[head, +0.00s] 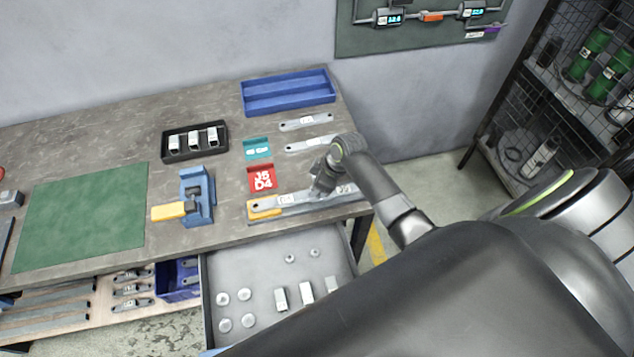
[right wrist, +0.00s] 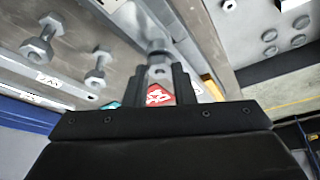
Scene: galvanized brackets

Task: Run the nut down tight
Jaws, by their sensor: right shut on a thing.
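My right gripper (head: 320,190) reaches down from the right over a long grey bracket (head: 300,201) lying along the bench's front right edge. In the right wrist view the gripper (right wrist: 160,82) is shut on a small grey metal piece, which looks like the nut (right wrist: 160,71). A bolt-like grey piece stands just beyond it, blurred. I cannot tell how far the nut sits along its thread. In the head view the gripper hides the nut. My left gripper is not in view.
A red tray marked J5 D4 (head: 262,178) and a teal tray (head: 257,149) lie close by. A blue and yellow clamp (head: 197,196) stands left. An open drawer (head: 240,264) below holds discs and blocks. Two more bolts (right wrist: 42,45) show in the wrist view.

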